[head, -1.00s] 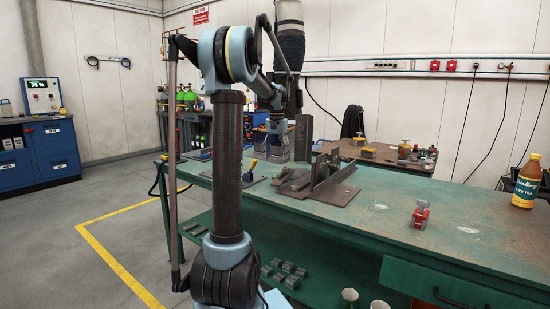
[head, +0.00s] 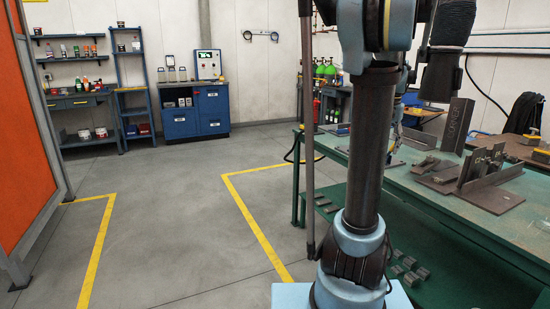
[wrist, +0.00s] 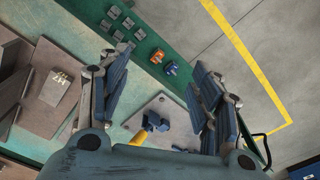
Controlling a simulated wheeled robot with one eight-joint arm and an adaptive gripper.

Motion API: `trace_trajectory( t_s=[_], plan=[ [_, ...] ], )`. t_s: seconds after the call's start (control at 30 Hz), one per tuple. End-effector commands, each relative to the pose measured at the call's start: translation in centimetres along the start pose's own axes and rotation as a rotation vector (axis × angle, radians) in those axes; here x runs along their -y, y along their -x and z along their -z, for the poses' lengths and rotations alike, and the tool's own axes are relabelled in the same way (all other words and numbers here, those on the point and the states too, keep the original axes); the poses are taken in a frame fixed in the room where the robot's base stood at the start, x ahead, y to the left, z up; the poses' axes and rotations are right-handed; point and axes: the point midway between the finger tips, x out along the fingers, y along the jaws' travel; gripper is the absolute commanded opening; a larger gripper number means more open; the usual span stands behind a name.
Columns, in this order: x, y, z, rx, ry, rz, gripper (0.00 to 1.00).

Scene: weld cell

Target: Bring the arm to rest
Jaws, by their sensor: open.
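My gripper (wrist: 162,68) is open and empty in the wrist view, its two jaws spread wide apart. It points down above the green workbench (wrist: 65,18), over a grey plate (wrist: 165,108). A yellow-handled thing (wrist: 139,136) and small dark blue parts (wrist: 156,122) lie on that plate, between and below the jaws. In the head view my raised arm stands at right of centre and hides most of the gripper. The green workbench (head: 470,222) is behind it.
Brown metal plates with an upright piece (head: 482,172) lie on the bench. Blue cabinets (head: 195,110) and shelves (head: 75,98) line the back. An orange panel (head: 22,140) stands at left. The grey floor (head: 185,235) with yellow lines is open at centre left.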

Motion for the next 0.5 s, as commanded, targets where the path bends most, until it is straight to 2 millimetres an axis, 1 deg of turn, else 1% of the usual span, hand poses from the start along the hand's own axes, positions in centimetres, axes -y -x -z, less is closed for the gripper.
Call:
trace_trajectory(
  t_s=[0.03,0.2,0.37,0.5],
  plan=[
    [0.8,-0.3,-1.9,-0.005,0.031,0.002,0.58],
    [2.8,-1.4,-7.1,-0.024,0.123,0.01,0.58],
    [4.1,-3.0,-12.0,-0.04,0.211,0.018,0.58],
    [4.8,-4.7,-16.2,-0.056,0.287,0.026,0.58]
  ],
)
